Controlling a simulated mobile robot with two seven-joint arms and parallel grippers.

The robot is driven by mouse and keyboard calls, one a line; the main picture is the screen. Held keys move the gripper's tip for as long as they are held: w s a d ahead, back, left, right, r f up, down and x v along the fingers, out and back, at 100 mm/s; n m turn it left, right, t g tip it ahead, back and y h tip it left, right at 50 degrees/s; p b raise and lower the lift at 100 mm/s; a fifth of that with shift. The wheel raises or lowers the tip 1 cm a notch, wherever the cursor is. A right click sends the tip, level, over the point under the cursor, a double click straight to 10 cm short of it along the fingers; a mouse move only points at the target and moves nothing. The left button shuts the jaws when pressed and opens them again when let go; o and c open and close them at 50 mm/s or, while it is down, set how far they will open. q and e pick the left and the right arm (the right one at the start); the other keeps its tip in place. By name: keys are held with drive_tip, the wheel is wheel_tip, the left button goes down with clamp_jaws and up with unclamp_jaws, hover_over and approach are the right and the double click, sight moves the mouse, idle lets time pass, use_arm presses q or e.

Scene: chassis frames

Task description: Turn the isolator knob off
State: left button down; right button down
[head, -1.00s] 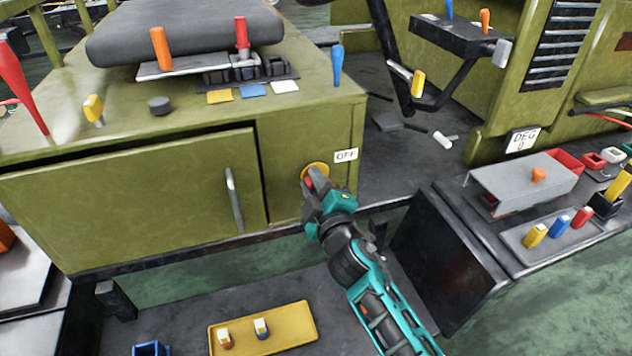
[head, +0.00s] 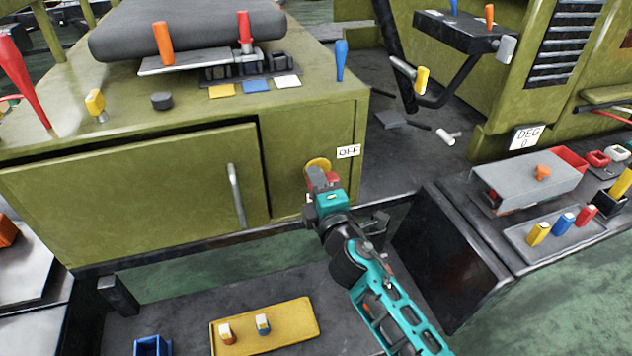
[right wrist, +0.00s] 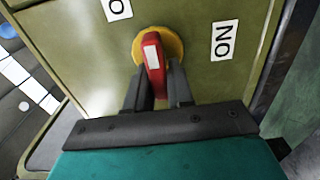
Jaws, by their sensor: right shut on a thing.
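The isolator knob is a red handle with a white mark (right wrist: 153,62) on a round yellow plate (right wrist: 175,45), on the front of the green cabinet. In the head view the yellow plate (head: 318,164) shows above my right gripper (head: 322,183). In the right wrist view my right gripper (right wrist: 157,88) has one finger on each side of the red handle and is shut on it. An OFF label (head: 348,151) is up and right of the knob. The right wrist view shows an ON label (right wrist: 224,40) and a cut-off label (right wrist: 117,8). My left gripper is not in view.
The cabinet door (head: 130,195) with its upright handle (head: 236,195) is left of the knob. A yellow tray (head: 285,325) lies below. A dark bench (head: 450,230) with a grey cover (head: 525,180) stands to the right.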

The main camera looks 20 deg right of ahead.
drive_tip(key=shift+r, duration=0.1)
drive_tip(key=c, duration=1.1)
unclamp_jaws()
